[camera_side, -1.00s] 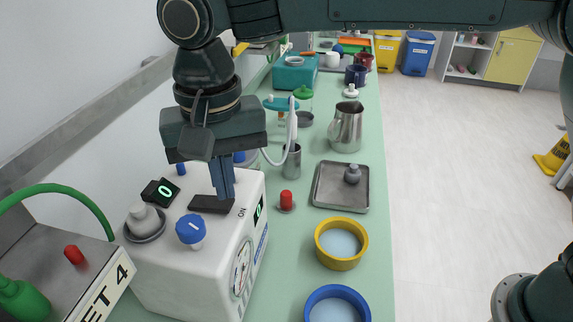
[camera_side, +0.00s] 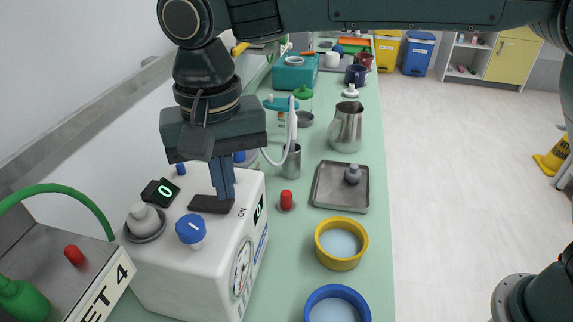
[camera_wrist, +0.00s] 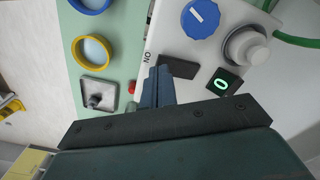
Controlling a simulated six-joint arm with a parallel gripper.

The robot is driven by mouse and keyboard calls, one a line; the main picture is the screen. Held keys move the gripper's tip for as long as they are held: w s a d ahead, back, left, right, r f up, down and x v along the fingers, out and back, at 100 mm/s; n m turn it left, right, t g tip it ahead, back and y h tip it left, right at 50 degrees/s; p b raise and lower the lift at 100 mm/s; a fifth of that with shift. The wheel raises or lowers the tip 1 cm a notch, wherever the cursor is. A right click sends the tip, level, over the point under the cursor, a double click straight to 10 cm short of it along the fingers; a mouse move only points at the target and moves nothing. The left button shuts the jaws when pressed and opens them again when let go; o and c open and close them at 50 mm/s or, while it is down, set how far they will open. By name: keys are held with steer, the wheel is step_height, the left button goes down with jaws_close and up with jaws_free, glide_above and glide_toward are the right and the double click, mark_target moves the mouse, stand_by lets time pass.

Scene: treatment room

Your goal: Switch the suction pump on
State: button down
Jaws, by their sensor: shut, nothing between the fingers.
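The suction pump (camera_side: 205,275) is a white box at the lower left in the side view, with a blue knob (camera_side: 190,231), a black rocker switch (camera_side: 211,204) and a small black display (camera_side: 160,191) showing a green 0 on top. "ON" is printed by the switch's right end. My gripper (camera_side: 225,192) points down, shut and empty, with its fingertips at the right part of the switch. In the wrist view, the fingertips (camera_wrist: 157,75) are beside the switch (camera_wrist: 178,67) at its "ON" end. I cannot tell whether they touch it or which way it is tilted.
A grey carrier (camera_side: 70,265) with a green handle stands at the left. A red-topped item (camera_side: 286,199), a metal tray (camera_side: 341,198) and a yellow ring dish (camera_side: 341,243) lie to the right on the green counter.

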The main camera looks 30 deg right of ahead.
mark_target(228, 203)
steer(key=shift+f, duration=0.85)
stand_by(0.8)
steer(key=shift+r, duration=3.55)
